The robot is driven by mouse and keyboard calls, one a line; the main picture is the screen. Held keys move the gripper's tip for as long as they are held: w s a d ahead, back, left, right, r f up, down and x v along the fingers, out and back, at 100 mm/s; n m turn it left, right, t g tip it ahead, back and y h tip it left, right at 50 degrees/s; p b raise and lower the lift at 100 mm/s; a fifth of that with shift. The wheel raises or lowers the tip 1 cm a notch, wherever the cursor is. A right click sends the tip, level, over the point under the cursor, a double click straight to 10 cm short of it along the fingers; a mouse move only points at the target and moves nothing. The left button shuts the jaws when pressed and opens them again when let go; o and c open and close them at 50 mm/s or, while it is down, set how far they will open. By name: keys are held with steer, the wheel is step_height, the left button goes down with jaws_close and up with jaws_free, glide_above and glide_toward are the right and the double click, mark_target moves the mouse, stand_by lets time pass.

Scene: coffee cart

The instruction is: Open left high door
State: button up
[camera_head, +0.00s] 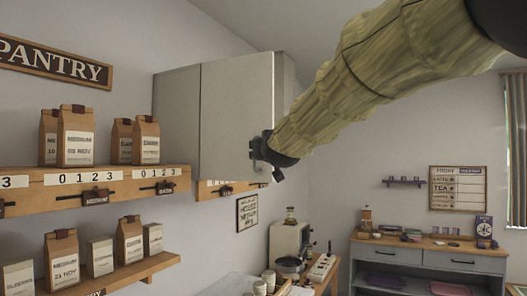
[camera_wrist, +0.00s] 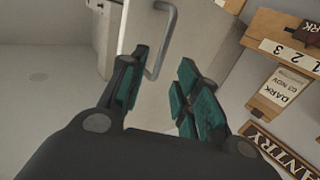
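The light grey wall cabinet (camera_head: 175,125) hangs at the middle left in the head view. A wide grey panel (camera_head: 232,115), seemingly the left high door, is beside a vertical seam. I cannot tell whether it stands ajar. My gripper (camera_head: 256,150) is at this panel's lower right edge and hides part of it. In the wrist view a grey bar handle (camera_wrist: 168,45) stands out from the pale door panel (camera_wrist: 200,45). My open gripper (camera_wrist: 163,62) has its two teal-padded fingers apart, with the handle's near end between them. Contact cannot be told.
Wooden shelves (camera_head: 90,192) with coffee bags (camera_head: 76,137) stick out from the wall at left, below and near the cabinet. A coffee machine (camera_head: 290,242) stands on a counter below. A grey drawer unit (camera_head: 428,262) stands at the right. Open air lies right of the cabinet.

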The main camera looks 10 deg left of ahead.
steer(key=shift+v, duration=1.8)
